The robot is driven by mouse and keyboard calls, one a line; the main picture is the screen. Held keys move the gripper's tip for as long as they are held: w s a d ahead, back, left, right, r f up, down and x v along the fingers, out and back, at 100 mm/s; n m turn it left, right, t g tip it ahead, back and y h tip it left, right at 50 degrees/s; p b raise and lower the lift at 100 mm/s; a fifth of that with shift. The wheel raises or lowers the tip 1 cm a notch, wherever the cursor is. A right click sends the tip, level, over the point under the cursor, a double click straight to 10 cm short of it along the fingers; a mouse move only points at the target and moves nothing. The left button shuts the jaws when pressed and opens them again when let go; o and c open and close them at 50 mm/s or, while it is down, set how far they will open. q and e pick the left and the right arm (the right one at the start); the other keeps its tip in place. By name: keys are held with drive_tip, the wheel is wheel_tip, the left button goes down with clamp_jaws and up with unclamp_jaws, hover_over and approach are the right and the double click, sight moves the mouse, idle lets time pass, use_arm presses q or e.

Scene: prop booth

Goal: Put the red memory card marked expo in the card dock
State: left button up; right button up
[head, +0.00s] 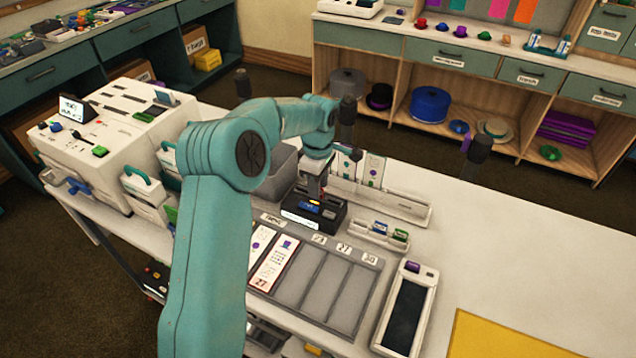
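My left arm reaches in over the bench, and its gripper (316,184) points down just above a small black box (328,222) with a blue screen and a white label, which looks like the card dock. A tiny orange-red spot shows between the fingertips and the box. I cannot tell whether it is the red memory card or part of the box. The fingers are too small to show whether they are open or shut. A pale holder (370,238) to the right of the box bears small blue and green cards. No card marked expo can be read. My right gripper is out of view.
A grey compartment tray (339,289) with printed strips lies in front of the box. A white device with a dark screen (405,318) and a yellow mat (505,338) lie to its right. A white machine (105,150) stands left.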

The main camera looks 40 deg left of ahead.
use_arm(q)
drive_tip(key=shift+r, duration=0.1)
wheel_tip(320, 180, up, 16)
drive_tip(key=shift+p, duration=0.45)
drive_tip(key=shift+s, duration=0.15)
idle(0.7)
